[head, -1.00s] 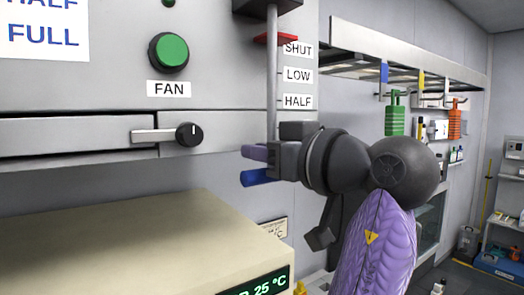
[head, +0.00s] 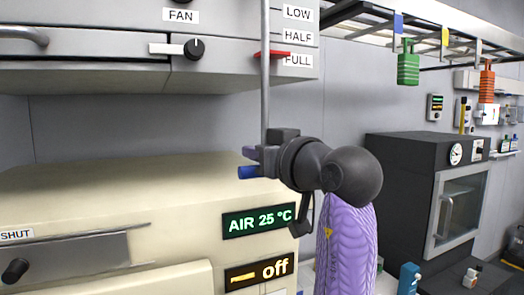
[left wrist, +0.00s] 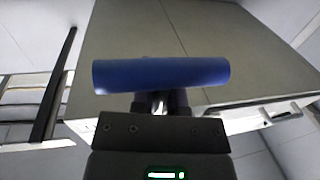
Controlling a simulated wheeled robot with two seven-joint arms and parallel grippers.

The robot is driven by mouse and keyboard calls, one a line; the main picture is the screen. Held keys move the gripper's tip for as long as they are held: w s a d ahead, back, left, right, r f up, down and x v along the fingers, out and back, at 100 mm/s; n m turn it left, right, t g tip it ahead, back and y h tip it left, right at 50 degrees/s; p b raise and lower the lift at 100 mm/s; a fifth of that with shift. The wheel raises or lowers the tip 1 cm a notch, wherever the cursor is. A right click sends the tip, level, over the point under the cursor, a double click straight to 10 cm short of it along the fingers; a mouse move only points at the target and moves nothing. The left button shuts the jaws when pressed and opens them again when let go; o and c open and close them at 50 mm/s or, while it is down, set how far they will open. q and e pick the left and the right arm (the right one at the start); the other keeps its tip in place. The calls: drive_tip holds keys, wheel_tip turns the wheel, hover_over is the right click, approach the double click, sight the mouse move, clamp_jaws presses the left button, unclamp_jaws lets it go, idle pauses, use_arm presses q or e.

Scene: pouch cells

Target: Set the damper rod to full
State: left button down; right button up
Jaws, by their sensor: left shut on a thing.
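The damper rod (head: 265,105) is a thin grey vertical rod hanging down in front of the cabinet's right part. Its red pointer (head: 270,54) sits beside the FULL label (head: 297,61), near that label's upper edge and below HALF (head: 298,37). A blue grip (head: 249,172) is at the rod's lower end. My left gripper (head: 258,160) is shut on the blue grip, its fingers hiding the middle of it. In the left wrist view the blue grip (left wrist: 160,75) lies crosswise at the fingertips. My right gripper is not in view.
A cream instrument (head: 120,185) with an AIR 25 °C display (head: 258,220) stands below and left of the gripper. A dark oven (head: 410,180) is at right. A knob (head: 194,49) is on the cabinet.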

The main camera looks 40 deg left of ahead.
use_arm(q)
drive_tip(key=shift+f, duration=0.15)
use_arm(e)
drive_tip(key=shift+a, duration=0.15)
use_arm(q)
drive_tip(key=c, duration=0.7)
unclamp_jaws()
drive_tip(key=shift+o, duration=0.2)
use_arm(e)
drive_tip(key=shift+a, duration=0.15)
use_arm(q)
drive_tip(key=s+d+b, duration=0.1)
drive_tip(key=s+d, duration=0.1)
drive_tip(key=d, duration=0.7)
drive_tip(key=shift+d+b, duration=0.35)
drive_tip(key=shift+b, duration=0.05)
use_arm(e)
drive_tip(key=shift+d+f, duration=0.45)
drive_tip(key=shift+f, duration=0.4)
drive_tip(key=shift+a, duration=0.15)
